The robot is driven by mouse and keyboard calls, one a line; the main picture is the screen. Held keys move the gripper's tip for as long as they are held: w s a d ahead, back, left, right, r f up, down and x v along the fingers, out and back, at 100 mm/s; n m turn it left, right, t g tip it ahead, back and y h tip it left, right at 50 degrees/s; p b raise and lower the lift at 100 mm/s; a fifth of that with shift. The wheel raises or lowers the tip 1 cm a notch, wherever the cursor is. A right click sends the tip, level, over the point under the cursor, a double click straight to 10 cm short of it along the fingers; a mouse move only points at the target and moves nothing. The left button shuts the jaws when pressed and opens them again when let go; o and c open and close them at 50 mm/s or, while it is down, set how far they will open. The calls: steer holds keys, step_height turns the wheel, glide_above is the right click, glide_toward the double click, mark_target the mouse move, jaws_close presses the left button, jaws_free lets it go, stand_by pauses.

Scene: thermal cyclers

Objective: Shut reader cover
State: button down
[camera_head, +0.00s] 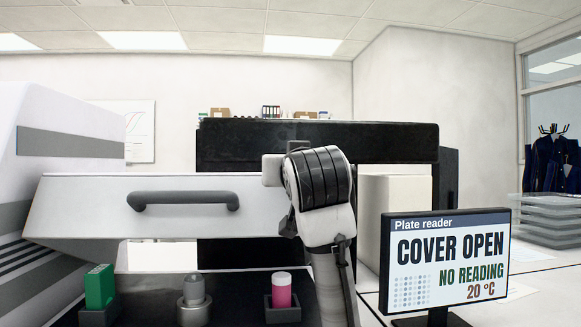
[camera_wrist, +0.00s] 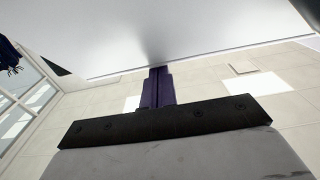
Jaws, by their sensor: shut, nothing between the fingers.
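The reader cover (camera_head: 80,205) is a wide white panel with a grey bar handle (camera_head: 184,200), standing raised in the head view. An open gap shows under it. The reader's screen (camera_head: 446,262) reads "COVER OPEN", "NO READING", "20 °C". My arm stands just right of the handle in the head view, and my fingers are hidden there. In the wrist view my gripper (camera_wrist: 158,86) is shut and empty, its dark fingers together. Their tips are at the edge of a smooth pale surface (camera_wrist: 190,30), probably the cover; I cannot tell whether they touch it.
A large white machine (camera_head: 65,150) is at the left. A black cabinet (camera_head: 380,142) is behind. Stacked clear trays (camera_head: 550,220) sit at the right.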

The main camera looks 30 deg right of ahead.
steer(key=shift+w, duration=0.1)
steer(key=shift+w+d+r+p, duration=0.1)
steer(key=shift+w+r+p, duration=0.25)
steer(key=shift+p, duration=0.3)
steer(key=r+p, duration=0.1)
steer(key=p, duration=0.1)
steer(key=w+r+p, duration=0.1)
steer(key=r, duration=0.1)
steer(key=shift+d+r+p, duration=0.2)
steer(key=shift+p, duration=0.15)
steer(key=f+b+v, duration=0.1)
steer(key=b+v, duration=0.2)
steer(key=v, duration=0.7)
steer(key=shift+f+b, duration=0.35)
steer(key=shift+b, duration=0.05)
